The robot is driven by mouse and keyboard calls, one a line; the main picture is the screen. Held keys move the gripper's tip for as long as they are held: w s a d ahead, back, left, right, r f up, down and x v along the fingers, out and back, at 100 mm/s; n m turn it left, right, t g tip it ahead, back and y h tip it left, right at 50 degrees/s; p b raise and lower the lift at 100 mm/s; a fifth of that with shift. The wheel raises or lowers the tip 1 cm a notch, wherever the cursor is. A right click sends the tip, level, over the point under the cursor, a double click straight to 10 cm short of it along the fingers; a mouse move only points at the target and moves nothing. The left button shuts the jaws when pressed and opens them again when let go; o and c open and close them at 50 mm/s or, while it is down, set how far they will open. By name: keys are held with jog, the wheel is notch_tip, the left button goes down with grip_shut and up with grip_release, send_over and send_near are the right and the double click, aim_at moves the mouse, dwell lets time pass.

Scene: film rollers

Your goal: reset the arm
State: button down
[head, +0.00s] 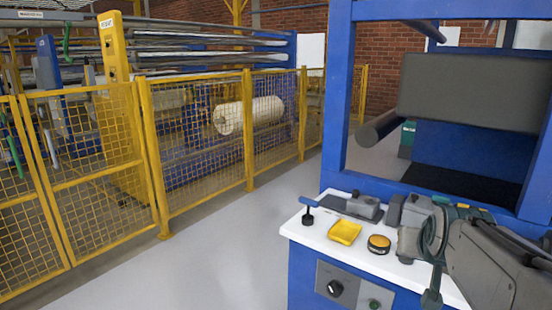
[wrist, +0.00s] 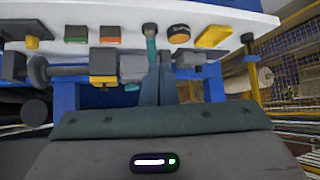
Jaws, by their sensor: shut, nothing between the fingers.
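My gripper (wrist: 158,82) shows in the middle of the wrist view, its two dark fingers together with nothing between them. In that view it points toward the white-topped console, with the console's front edge and controls beyond the fingertips. In the head view my dark grey arm reaches in from the lower right, over the right end of the white console top (head: 330,240). It hides part of the console there. I cannot tell in the head view whether the fingers touch anything.
The console top holds a yellow tray (head: 344,232), a round orange-topped button (head: 379,244) and a blue-handled lever (head: 309,209). A blue machine frame (head: 338,100) rises behind it, with a dark roller (head: 381,129). Yellow mesh fencing (head: 200,165) stands left. Grey floor (head: 220,240) between is clear.

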jog(key=s+a+r+n+g+y+p, duration=0.3)
jog(key=s+a+r+g+p, duration=0.1)
jog(key=s+a+p, duration=0.8)
jog(key=shift+s+a+n+g+p, duration=0.4)
jog(key=shift+a+g+p, duration=0.3)
jog(key=shift+g, duration=0.2)
